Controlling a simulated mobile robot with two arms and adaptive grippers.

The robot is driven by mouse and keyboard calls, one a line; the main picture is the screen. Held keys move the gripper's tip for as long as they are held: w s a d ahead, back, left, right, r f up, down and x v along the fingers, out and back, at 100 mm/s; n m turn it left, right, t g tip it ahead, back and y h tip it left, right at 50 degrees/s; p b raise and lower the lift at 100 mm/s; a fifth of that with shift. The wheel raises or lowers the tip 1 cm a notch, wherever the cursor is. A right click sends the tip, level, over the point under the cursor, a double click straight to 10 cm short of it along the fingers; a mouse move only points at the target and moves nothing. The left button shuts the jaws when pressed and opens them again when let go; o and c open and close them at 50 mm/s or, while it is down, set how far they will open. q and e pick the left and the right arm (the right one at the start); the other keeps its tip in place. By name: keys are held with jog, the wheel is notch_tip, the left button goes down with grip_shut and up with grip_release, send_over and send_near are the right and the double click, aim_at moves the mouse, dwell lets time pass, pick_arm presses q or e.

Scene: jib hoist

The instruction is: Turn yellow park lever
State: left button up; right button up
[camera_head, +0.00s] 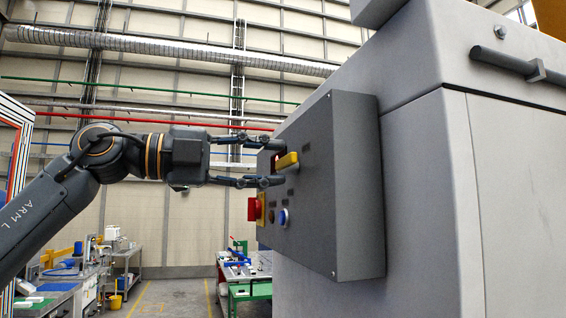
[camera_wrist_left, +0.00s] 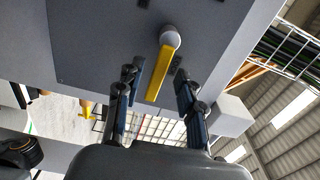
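The yellow park lever (camera_head: 287,160) sticks out of the face of a dark grey control box (camera_head: 335,200). In the left wrist view the lever (camera_wrist_left: 159,74) is a yellow bar that hangs slightly tilted from a round grey hub (camera_wrist_left: 170,39). My left gripper (camera_head: 262,161) is open at the box face, with one finger above and one below the lever's level. In the left wrist view the gripper (camera_wrist_left: 157,80) has a finger on each side of the bar, with visible gaps. My right gripper is not in view.
Below the lever are a red knob (camera_head: 255,209) on a yellow base and a blue button (camera_head: 283,217). The box is fixed to a large grey cabinet (camera_head: 420,190) on the right. Workbenches (camera_head: 245,283) stand far back, and open floor lies between them.

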pick_arm(q)
jog(key=v, duration=0.9)
jog(key=shift+r, duration=0.1)
